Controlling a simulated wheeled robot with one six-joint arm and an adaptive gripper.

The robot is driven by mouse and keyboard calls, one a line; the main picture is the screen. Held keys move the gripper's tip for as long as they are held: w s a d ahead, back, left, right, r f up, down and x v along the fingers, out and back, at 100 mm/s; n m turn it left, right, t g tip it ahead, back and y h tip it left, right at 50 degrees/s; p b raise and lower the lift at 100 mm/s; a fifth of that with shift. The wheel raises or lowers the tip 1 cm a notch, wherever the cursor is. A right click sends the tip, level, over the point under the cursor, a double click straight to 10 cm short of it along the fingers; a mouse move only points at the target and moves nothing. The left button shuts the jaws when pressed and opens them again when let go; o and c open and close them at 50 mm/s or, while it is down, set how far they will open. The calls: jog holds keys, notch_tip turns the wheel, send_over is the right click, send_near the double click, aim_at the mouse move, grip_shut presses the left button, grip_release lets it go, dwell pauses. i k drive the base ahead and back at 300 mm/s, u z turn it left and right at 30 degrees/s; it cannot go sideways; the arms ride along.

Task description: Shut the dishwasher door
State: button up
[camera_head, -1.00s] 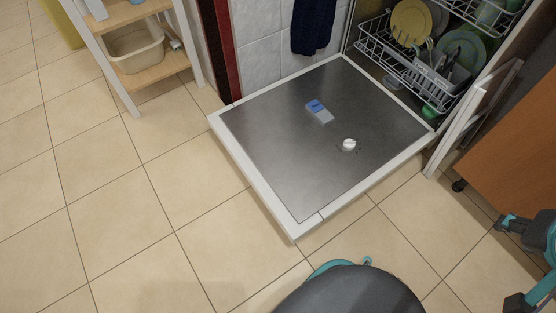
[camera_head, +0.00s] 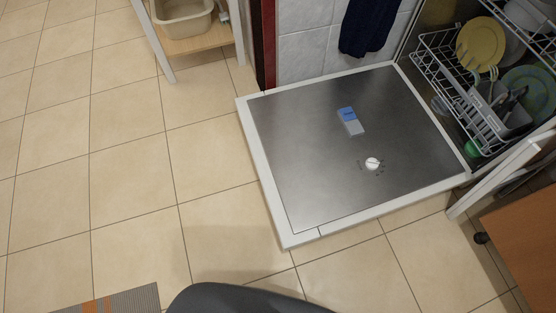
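The dishwasher door (camera_head: 320,180) is folded fully down, lying flat and low above the floor, with its inner steel face up and a white rim around it. A blue and grey dispenser (camera_head: 350,121) and a white round knob (camera_head: 372,163) are on this inner face. The dishwasher's lower rack (camera_head: 449,84) holds dishes and stands inside the opening at the upper right. My gripper is not in view. A dark grey rounded part of my own body shows at the bottom edge.
A wooden shelf (camera_head: 205,42) with white legs and a beige basin (camera_head: 184,22) stands at the upper left. A dark cloth (camera_head: 368,24) hangs by the tiled wall. An orange-brown cabinet (camera_head: 525,235) is at the right. A striped mat (camera_head: 125,302) lies at lower left. Tiled floor left of the door is clear.

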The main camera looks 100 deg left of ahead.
aim_at(315, 180)
jog(key=k, duration=0.95)
jog(key=u, duration=1.85)
